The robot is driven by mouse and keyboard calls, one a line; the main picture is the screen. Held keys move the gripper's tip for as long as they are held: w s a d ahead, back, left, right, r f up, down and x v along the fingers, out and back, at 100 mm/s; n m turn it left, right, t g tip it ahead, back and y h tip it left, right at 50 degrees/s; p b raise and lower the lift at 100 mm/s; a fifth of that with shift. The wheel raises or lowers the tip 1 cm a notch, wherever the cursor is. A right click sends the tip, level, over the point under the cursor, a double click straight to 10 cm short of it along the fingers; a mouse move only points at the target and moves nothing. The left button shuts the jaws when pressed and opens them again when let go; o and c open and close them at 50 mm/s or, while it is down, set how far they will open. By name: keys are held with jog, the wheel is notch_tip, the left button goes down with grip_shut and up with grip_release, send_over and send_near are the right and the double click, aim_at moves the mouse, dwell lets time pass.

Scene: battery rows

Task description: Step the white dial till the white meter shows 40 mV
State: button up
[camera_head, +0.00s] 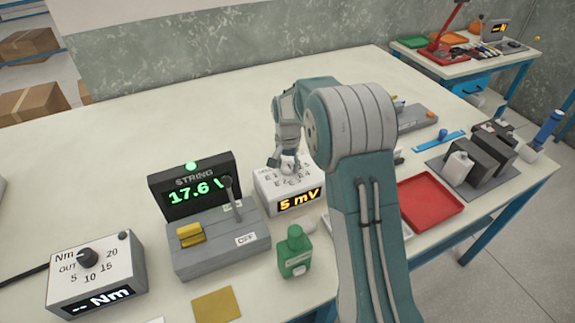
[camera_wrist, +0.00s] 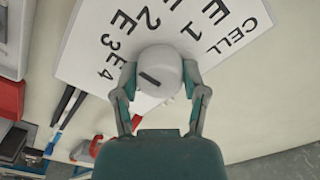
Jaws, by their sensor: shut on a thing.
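The white meter (camera_head: 263,185) stands mid-table, and its amber display (camera_head: 298,201) reads 5 mV. The white dial (camera_wrist: 161,66) is a round knob on its top face, with a short dark line on the cap. Labels CELL, E1, E2, E3 and E4 show around it in the wrist view; which one the line marks I cannot tell. My gripper (camera_wrist: 160,80) has a finger on each side of the dial and is shut on it. In the head view my gripper (camera_head: 288,163) is over the meter and hides the dial.
A STRING meter (camera_head: 174,204) reading 17.6 V with a lever base stands left of the white meter. A green bottle (camera_head: 294,262) stands close in front. A torque box (camera_head: 62,280) is at front left, and a red tray (camera_head: 430,199) is right of my arm.

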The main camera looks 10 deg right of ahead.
aim_at(287, 164)
jog(key=shift+f, duration=0.1)
dwell(0.3)
jog(key=o, duration=1.2)
jog(key=shift+w, duration=0.15)
jog(key=shift+c, duration=0.2)
notch_tip(287, 164, up, 12)
